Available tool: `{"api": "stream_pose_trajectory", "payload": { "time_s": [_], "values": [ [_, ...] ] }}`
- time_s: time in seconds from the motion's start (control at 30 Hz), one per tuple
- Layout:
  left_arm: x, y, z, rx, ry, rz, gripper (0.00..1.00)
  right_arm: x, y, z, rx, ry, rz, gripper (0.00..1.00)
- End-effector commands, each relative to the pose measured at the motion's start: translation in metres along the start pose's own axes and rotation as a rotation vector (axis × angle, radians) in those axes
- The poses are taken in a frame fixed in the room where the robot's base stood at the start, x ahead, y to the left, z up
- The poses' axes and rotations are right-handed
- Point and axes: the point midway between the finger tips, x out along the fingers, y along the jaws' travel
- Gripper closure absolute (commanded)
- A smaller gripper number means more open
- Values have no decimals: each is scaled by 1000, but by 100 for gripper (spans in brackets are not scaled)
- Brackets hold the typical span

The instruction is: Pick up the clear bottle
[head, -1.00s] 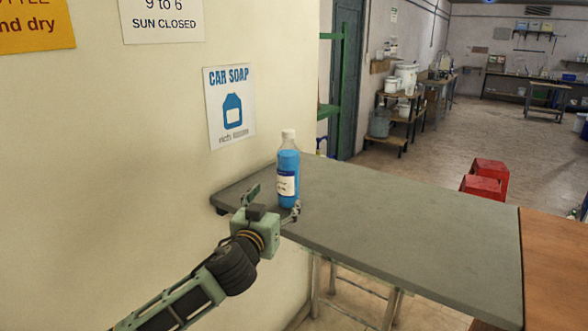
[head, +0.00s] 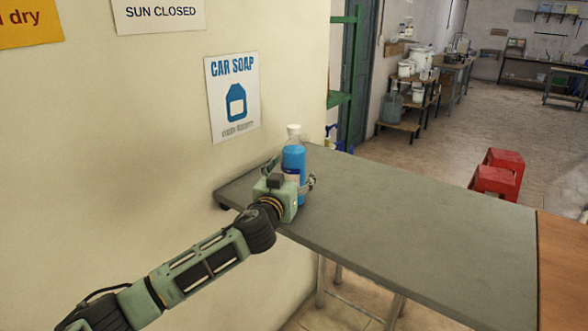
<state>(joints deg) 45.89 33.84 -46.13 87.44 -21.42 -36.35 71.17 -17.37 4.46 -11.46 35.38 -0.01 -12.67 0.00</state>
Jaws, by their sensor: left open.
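A clear bottle (head: 294,157) with blue liquid, a white cap and a label stands upright on the grey table (head: 400,225), near its far left corner by the wall. My left gripper (head: 292,176) is open at the near side of the bottle, with one finger to the left of it and one to the right. The gripper body hides the lower part of the bottle, so I cannot tell whether the fingers touch it. My right gripper is not in view.
A wall with a car soap poster (head: 233,97) runs along the left. Red stools (head: 497,174) stand beyond the table, and a brown wooden surface (head: 562,270) adjoins its right end. The rest of the grey tabletop is clear.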

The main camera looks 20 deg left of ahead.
Motion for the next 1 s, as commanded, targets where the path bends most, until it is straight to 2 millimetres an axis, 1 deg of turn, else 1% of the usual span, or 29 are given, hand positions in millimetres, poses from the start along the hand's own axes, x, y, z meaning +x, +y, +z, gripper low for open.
{"api": "stream_pose_trajectory", "payload": {
  "time_s": [0.03, 0.13, 0.27, 0.4, 0.63, 1.0],
  "values": [
    [5, 0, -1, 1, -1, -1, 27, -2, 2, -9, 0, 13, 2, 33],
    [10, 0, 0, -1, -1, 1, 27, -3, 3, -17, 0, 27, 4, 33],
    [10, 1, 1, 0, -1, 1, 27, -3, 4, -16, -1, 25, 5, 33],
    [10, 0, 1, 0, -1, 1, 28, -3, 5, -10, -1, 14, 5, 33],
    [10, 0, 1, 0, -1, 1, 48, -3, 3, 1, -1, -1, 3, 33],
    [10, 0, 1, 0, -1, 1, 81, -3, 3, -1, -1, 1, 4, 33]
  ]
}}
